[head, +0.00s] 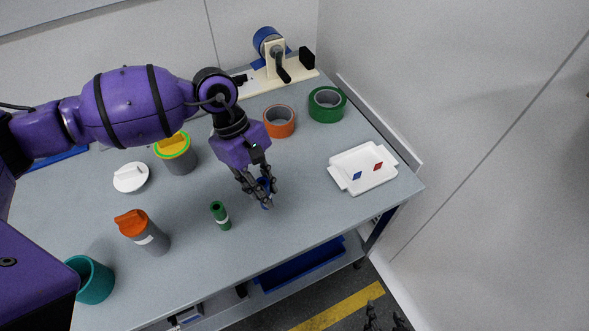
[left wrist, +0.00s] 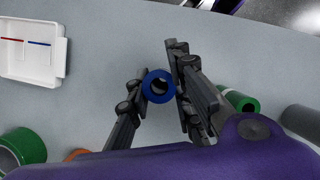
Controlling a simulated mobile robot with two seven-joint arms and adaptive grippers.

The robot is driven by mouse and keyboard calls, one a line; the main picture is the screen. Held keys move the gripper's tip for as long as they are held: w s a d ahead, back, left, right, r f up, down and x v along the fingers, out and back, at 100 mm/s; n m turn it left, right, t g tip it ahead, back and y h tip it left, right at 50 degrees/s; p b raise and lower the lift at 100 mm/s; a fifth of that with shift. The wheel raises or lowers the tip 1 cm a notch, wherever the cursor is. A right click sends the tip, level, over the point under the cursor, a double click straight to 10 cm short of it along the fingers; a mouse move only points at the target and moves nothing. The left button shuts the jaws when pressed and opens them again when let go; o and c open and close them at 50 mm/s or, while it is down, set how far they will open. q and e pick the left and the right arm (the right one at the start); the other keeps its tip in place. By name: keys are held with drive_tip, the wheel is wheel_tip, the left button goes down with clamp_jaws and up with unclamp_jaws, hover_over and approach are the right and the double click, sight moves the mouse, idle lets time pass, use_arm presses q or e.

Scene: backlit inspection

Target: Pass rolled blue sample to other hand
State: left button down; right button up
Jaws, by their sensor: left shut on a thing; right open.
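The rolled blue sample (left wrist: 158,99) shows end-on as a blue ring with a dark hollow in the left wrist view. My left gripper (left wrist: 157,80) is shut on it, one finger on each side. In the head view the left gripper (head: 264,194) points down over the table's front middle, and only a little of the blue sample (head: 266,205) shows between the fingers. Whether its lower end touches the table I cannot tell. My right gripper (head: 385,318) is open and empty at the bottom edge of the head view, over the floor beyond the table's front, partly cut off.
An orange-capped grey container (head: 150,237) and a teal cup (head: 92,281) are further left. A white tray (head: 350,181) with blue and red pieces lies right. Orange (head: 280,121) and green (head: 327,105) tape rolls stand behind.

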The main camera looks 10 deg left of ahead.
use_arm(q)
drive_tip(key=shift+w+a+f, duration=0.1)
drive_tip(key=shift+a+f, duration=0.05)
drive_tip(key=shift+f, duration=0.2)
drive_tip(key=f, duration=0.3)
drive_tip(key=shift+w+a+f, duration=0.1)
drive_tip(key=shift+w+a, duration=0.05)
drive_tip(key=shift+w, duration=0.15)
drive_tip(key=shift+f, duration=0.2)
drive_tip(key=c, duration=2)
unclamp_jaws()
drive_tip(key=shift+f, duration=0.1)
drive_tip(key=o, duration=0.4)
drive_tip(key=shift+o, duration=0.2)
